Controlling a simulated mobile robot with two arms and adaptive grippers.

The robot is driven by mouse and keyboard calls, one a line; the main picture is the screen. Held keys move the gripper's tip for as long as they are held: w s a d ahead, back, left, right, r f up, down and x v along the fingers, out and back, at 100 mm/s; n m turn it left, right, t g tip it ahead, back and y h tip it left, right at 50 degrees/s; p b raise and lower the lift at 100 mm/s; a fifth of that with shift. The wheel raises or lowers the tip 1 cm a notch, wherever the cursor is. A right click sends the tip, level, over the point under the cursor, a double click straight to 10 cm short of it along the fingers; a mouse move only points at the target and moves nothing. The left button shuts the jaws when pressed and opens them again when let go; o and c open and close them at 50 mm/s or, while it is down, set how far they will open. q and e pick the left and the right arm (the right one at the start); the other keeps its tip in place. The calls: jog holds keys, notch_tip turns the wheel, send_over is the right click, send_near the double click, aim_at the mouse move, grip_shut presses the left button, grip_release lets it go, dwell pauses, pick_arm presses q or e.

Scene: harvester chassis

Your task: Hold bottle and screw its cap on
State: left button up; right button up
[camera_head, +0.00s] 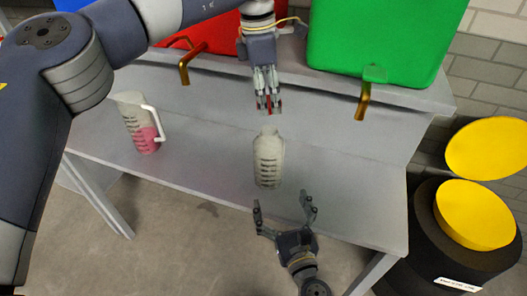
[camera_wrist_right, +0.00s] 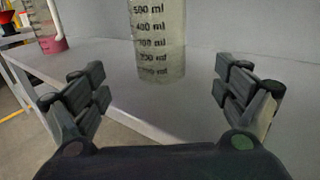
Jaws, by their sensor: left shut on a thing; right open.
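The bottle (camera_head: 268,160) is pale and translucent with dark volume markings, standing on the grey table near its front edge. In the right wrist view the bottle (camera_wrist_right: 160,40) shows between and beyond the fingers. My left gripper (camera_head: 268,107) points down above and behind the bottle in the picture. It is shut on a small red thing, probably the cap, mostly hidden by the fingers. My right gripper (camera_head: 283,203) is open and empty in front of the bottle, its fingers apart from it. It also shows in the right wrist view (camera_wrist_right: 160,90).
A jug (camera_head: 138,122) with pink liquid and a white handle stands on the left of the table (camera_head: 340,190). Green (camera_head: 380,40) and red (camera_head: 205,35) containers with brass taps stand on a raised shelf behind. A black drum with a yellow lid (camera_head: 474,214) is right.

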pick_arm(q)
jog(key=shift+w, duration=0.1)
jog(key=shift+s+d+r, duration=0.15)
jog(key=shift+s+r, duration=0.15)
jog(key=shift+s, duration=0.3)
pick_arm(e)
jog(key=shift+s+d+r, duration=0.15)
jog(key=shift+s+r, duration=0.05)
jog(key=shift+s, duration=0.2)
pick_arm(q)
jog(key=shift+w+f, duration=0.1)
jog(key=shift+w, duration=0.1)
pick_arm(e)
jog(key=x, duration=1.2)
jog(key=shift+w+f, duration=0.15)
jog(key=shift+w, duration=0.05)
jog(key=shift+c, duration=0.2)
jog(key=c, duration=1.6)
pick_arm(q)
send_over(269, 131)
jog(key=shift+w+f, duration=0.1)
jog(key=shift+f, duration=2.4)
pick_arm(e)
jog(key=shift+o, duration=0.2)
pick_arm(q)
jog(key=shift+f, duration=0.9)
jog(key=shift+f, duration=0.55)
